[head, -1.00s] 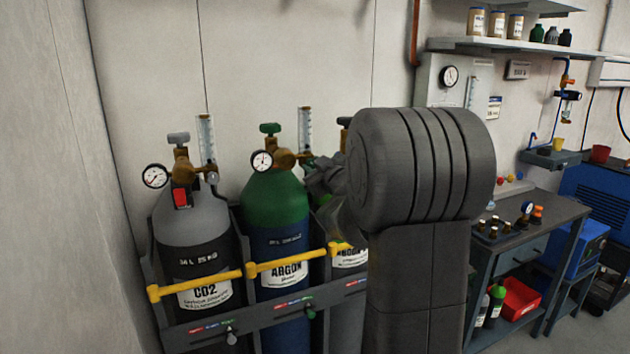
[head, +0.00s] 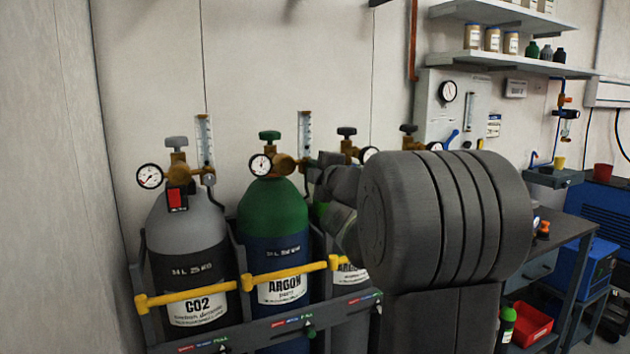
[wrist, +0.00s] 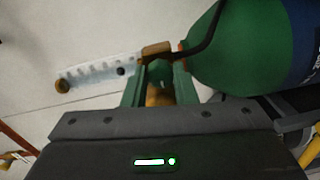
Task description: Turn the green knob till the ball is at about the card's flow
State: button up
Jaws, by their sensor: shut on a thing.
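The green argon cylinder (head: 270,205) stands in the middle of the rack, with a pressure gauge (head: 261,165) and a clear flow tube (head: 304,135) on its brass regulator. In the wrist view the flow tube (wrist: 95,74) lies sideways, with a dark ball (wrist: 121,71) inside, near its brass block end. My gripper (wrist: 160,80) is at the tube's base, its fingers on either side of the green knob (wrist: 158,70), shut on it. The knob is mostly hidden between the fingers. In the head view my arm hides the fingers. A small card (head: 493,125) on the wall board is too small to read.
A grey CO2 cylinder (head: 188,225) with its own flow tube (head: 205,140) stands to the left. A yellow bar (head: 290,272) crosses the cylinders. More valves (head: 346,140) stand to the right, partly behind my arm. A workbench is at far right.

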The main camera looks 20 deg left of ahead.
jog(key=shift+f+n+t+b, duration=0.15)
jog(key=shift+n+b, duration=3.75)
jog(key=shift+n, duration=2.6)
jog(key=shift+f+n+t+b, duration=0.15)
jog(key=shift+n+b, duration=3.7)
jog(key=shift+n, duration=2.65)
jog(key=shift+r, duration=0.15)
jog(key=o, duration=1)
jog(key=shift+s, duration=0.1)
jog(key=v, duration=1.3)
jog(key=shift+d+b, duration=0.35)
